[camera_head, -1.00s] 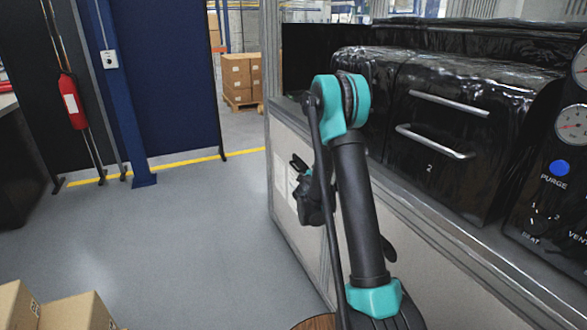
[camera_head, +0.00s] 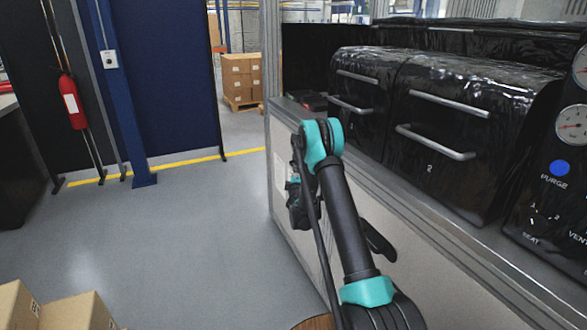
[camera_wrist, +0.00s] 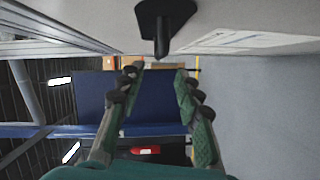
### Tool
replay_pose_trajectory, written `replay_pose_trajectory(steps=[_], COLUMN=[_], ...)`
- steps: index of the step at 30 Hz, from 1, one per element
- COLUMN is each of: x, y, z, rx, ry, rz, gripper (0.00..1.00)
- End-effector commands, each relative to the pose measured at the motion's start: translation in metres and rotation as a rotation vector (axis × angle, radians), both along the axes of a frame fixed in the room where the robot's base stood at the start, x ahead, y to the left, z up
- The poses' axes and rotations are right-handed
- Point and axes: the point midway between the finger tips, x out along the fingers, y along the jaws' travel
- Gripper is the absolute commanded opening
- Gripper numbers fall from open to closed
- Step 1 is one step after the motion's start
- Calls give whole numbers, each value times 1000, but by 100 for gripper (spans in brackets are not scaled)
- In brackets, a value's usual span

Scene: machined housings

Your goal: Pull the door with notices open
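The door with notices (camera_head: 312,233) is a pale panel on the low cabinet front, to the right of the aisle; it looks shut. White notice sheets show on it in the head view (camera_head: 280,172) and in the wrist view (camera_wrist: 255,40). A black handle (camera_wrist: 163,25) sticks out from the pale panel at the top of the wrist view. My gripper (camera_wrist: 157,76) is open and empty, its two green fingers apart. The handle's stem ends just above the gap between the fingertips in that picture, not between them. In the head view my gripper (camera_head: 298,205) is beside the panel, partly hidden by my arm.
Black wrapped machine housings with metal bars (camera_head: 445,125) stand on the cabinet top. A gauge panel (camera_head: 560,170) is at the far right. Cardboard boxes (camera_head: 75,312) are at the lower left. The grey floor (camera_head: 190,235) left of the cabinet is clear.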

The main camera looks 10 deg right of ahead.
Motion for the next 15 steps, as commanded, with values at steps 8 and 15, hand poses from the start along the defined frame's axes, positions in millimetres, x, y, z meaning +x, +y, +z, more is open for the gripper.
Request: replay_pose_trajectory(steps=[8,15], x=[56,89], y=[-5,-7], z=[-5,-7], rx=[1,1], ry=[0,0], rz=[-1,0], gripper=[34,34])
